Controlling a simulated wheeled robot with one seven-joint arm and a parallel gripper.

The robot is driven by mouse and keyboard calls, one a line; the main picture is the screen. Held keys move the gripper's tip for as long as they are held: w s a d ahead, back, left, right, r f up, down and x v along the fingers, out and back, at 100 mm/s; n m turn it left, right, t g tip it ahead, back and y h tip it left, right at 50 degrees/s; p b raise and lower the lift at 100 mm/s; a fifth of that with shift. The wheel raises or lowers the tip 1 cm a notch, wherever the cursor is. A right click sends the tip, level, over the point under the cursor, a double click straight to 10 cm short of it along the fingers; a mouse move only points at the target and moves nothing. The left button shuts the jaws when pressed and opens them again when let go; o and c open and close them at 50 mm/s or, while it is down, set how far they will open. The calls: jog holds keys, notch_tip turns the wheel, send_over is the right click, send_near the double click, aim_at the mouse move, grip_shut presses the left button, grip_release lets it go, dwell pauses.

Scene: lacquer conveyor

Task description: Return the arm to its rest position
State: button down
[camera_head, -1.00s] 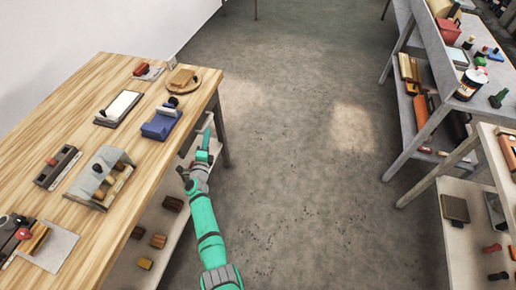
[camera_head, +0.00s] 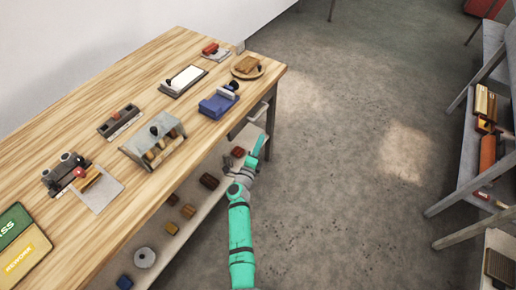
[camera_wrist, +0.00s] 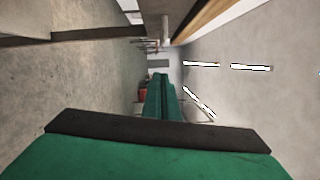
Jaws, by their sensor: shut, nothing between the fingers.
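My arm is teal and reaches up from the bottom of the head view, beside the right edge of the wooden table (camera_head: 75,117). My gripper (camera_head: 259,143) is at the arm's far end, just off the table's right side, over the aisle. In the wrist view my gripper (camera_wrist: 160,80) shows its two green fingers together with nothing between them. It touches no object that I can see.
On the table are a blue device (camera_head: 217,105), a grey slotted block (camera_head: 153,143), a round wooden board (camera_head: 247,68) and a white pad (camera_head: 183,80). A lower shelf (camera_head: 172,243) holds small blocks. Shelving (camera_head: 470,165) stands at right. The concrete floor between is clear.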

jog(key=v, duration=0.3)
jog(key=shift+s, duration=0.25)
jog(key=s+d+n+y, duration=0.25)
jog(key=s+n, duration=0.45)
jog(key=s, duration=0.8)
jog(key=s+d+n+y, duration=0.2)
jog(key=s+d+n, duration=0.35)
jog(key=s, duration=0.95)
jog(key=s+a+r+n+g, duration=0.1)
jog(key=s+a+r+n, duration=0.2)
jog(key=s, duration=0.7)
jog(key=s+a+r+n+g+y, duration=0.1)
jog(key=s+a+r+n, duration=0.2)
jog(key=s+r+n, duration=0.5)
jog(key=s+r, duration=0.2)
jog(key=s, duration=0.1)
jog(key=shift+s+r, duration=0.15)
jog(key=shift+s, duration=0.2)
